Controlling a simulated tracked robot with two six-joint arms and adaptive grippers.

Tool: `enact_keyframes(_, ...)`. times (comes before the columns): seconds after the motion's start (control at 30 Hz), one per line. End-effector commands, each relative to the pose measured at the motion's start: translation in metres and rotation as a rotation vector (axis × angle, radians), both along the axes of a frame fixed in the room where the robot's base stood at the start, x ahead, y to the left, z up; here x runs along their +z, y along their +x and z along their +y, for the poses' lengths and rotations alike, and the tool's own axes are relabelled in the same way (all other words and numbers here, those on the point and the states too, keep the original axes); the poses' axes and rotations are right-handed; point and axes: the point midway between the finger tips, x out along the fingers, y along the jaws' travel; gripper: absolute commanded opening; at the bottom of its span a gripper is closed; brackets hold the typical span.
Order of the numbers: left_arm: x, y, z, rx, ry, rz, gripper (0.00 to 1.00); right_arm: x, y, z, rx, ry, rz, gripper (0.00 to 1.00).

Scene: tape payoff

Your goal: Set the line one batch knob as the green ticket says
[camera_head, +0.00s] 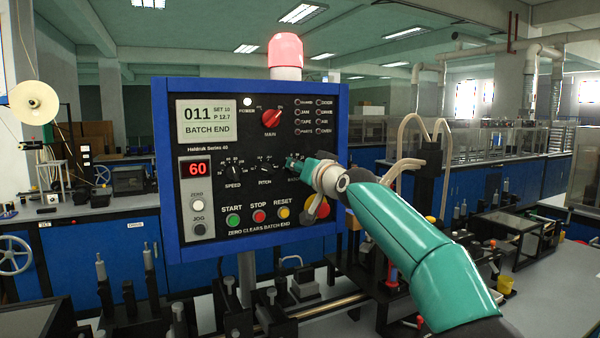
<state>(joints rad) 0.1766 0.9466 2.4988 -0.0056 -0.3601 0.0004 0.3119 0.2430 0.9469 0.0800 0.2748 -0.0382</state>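The control panel (262,215) stands upright in a blue frame. Its row of black knobs has a SPEED knob (233,170) and a PITCH knob (265,168). A further dial to their right is mostly hidden behind my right gripper (292,164), so its pointer and label cannot be read. The teal tip of that gripper is at or just in front of this dial; contact and finger opening cannot be made out. The pale display (206,121) reads 011, SET 10, P 12.7, BATCH END. No green ticket is visible. My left gripper is out of view.
Below the dials are START (233,219), STOP (259,216) and RESET (284,212) buttons; my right wrist partly covers another control at their right. A red MAIN switch (272,117) sits above. A red lamp (285,55) tops the panel. Machine parts fill the bench below.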

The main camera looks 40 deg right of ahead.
Motion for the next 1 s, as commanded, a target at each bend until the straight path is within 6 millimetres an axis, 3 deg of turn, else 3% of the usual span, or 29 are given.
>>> enact_keyframes(0.03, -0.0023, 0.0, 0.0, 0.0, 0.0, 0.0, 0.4, -0.0068, 0.0023, 0.001, 0.004, -0.019, 0.02, 0.0)
enact_keyframes(0.73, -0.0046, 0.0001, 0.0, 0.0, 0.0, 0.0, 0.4, -0.0067, 0.0033, 0.0023, 0.007, -0.101, 0.049, 0.0)
enact_keyframes(0.77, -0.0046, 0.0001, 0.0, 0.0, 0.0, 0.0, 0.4, -0.0067, 0.0033, 0.0023, 0.007, -0.101, 0.049, 0.32)
enact_keyframes(0.8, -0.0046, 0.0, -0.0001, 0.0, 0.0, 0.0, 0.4, -0.0066, 0.0032, 0.0022, 0.007, -0.101, 0.048, 0.37)
enact_keyframes(1.0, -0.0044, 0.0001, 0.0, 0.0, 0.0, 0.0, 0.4, -0.0036, 0.0021, 0.0018, 0.004, -0.102, 0.042, 0.37)
